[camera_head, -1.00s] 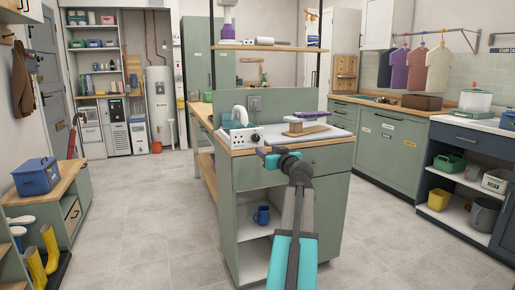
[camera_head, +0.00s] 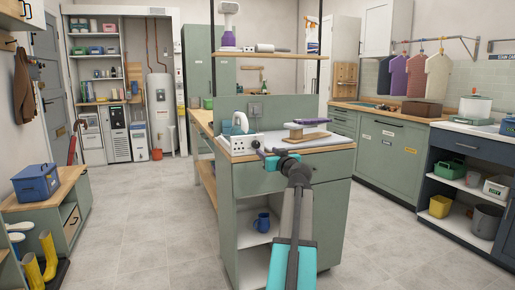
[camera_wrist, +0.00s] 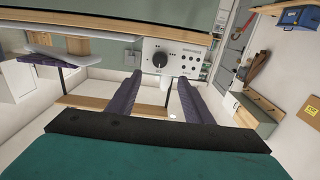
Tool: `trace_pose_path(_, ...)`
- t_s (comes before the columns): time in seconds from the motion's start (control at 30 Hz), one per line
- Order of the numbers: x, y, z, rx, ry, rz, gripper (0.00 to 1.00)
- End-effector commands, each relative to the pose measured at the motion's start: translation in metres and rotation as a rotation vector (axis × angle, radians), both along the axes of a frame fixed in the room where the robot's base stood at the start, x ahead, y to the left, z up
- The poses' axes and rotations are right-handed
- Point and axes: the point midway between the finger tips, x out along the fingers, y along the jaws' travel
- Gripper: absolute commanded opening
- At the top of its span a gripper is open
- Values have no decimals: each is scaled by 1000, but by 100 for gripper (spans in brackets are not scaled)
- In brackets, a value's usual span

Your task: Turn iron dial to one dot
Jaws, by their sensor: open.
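The white iron station box (camera_head: 240,144) stands on the near left of the island worktop, with a white iron (camera_head: 239,124) at its back. Its front panel (camera_wrist: 186,47) carries a black round dial (camera_wrist: 159,59) and several small dark round marks to the right of the dial. The marks are too small for me to read the dial's setting. My gripper (camera_head: 270,158) is open and empty, just right of and in front of the box. In the wrist view, my gripper's purple fingers (camera_wrist: 157,88) point toward the panel, with the dial between their lines and apart from both.
A small sleeve board (camera_head: 306,131) stands on the worktop right of the box. A blue mug (camera_head: 261,222) sits on the open shelf. The floor left of the island is clear.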

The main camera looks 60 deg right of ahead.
Motion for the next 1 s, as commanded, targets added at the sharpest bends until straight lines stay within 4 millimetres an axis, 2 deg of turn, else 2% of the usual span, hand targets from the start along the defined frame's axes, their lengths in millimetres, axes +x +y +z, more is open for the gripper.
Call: trace_pose_path(1.0,78,-58,0,1,1,0,46)
